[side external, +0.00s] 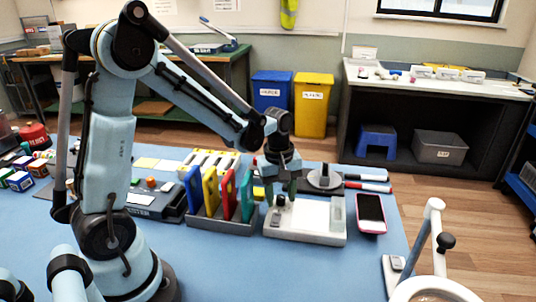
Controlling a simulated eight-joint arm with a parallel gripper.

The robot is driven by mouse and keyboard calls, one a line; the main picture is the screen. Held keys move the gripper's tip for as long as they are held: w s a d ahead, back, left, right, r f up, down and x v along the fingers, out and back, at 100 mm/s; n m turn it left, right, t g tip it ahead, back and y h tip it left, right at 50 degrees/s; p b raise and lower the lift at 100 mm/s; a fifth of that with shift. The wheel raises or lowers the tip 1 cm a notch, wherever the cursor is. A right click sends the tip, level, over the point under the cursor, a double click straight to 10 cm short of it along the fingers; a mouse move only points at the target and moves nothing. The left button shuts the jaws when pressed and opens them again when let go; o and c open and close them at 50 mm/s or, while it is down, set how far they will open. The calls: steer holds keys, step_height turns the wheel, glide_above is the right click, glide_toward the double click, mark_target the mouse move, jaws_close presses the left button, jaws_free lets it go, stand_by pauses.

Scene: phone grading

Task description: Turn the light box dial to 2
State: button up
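A white box (306,222), which looks like the light box, lies on the blue table right of centre. A small dark-topped knob (280,201) stands near its back left corner; it may be the dial. No numbers or pointer are readable at this size. My gripper (281,187) points down just above the back left part of the box, close to the knob. Its fingertips overlap the knob area, so I cannot tell whether they touch it or how far they are spread.
A grey rack (222,225) with blue, yellow, red and green upright panels stands close left of the box. A dark plate with a grey round piece (324,178) lies behind it. A pink-edged phone (371,213) lies to the right.

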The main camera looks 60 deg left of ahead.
jaws_close()
steer(key=shift+m, duration=0.3)
steer(key=m, duration=1.1)
steer(key=shift+a, duration=0.1)
stand_by(0.4)
steer(key=shift+o, duration=0.6)
jaws_free()
